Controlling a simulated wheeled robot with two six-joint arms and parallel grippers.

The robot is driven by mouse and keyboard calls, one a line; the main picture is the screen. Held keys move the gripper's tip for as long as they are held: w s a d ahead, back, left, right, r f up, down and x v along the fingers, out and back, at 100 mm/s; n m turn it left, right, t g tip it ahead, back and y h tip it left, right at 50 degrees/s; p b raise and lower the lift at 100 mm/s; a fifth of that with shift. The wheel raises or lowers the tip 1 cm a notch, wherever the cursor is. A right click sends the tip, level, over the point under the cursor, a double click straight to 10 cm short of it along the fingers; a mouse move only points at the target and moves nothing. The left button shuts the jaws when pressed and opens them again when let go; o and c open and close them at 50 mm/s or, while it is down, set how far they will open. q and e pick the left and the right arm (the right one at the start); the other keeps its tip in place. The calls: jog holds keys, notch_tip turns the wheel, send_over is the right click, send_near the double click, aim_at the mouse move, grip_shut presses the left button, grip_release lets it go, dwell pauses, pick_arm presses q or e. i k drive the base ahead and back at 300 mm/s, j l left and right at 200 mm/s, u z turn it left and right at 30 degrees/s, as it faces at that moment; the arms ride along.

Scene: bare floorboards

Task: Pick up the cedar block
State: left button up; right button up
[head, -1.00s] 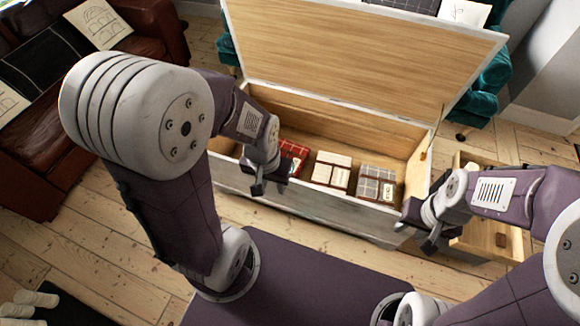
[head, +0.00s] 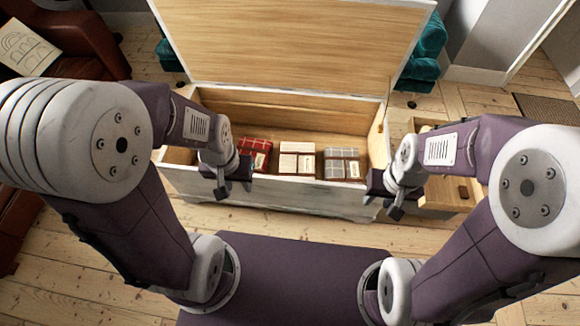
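A small reddish-brown block (head: 463,192), possibly the cedar block, shows in the open pale wooden drawer (head: 437,199) at the right of the chest. My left gripper (head: 222,190) hangs at the chest's front wall, left of the block and apart from it. My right gripper (head: 385,204) is at the chest's front right corner, nearer the drawer but apart from the block. Nothing shows held in either gripper. Their finger gaps are too small and dark to judge. My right arm hides part of the drawer.
The chest (head: 270,196) stands with its lid (head: 285,45) up. Inside lie a red checked bundle (head: 254,150), a cream one (head: 297,157) and a grey checked one (head: 342,163). A brown leather sofa (head: 92,45) is at left. Floorboards in front of the chest are clear.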

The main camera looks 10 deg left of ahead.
aim_at(463, 191)
jog(key=z, duration=1.75)
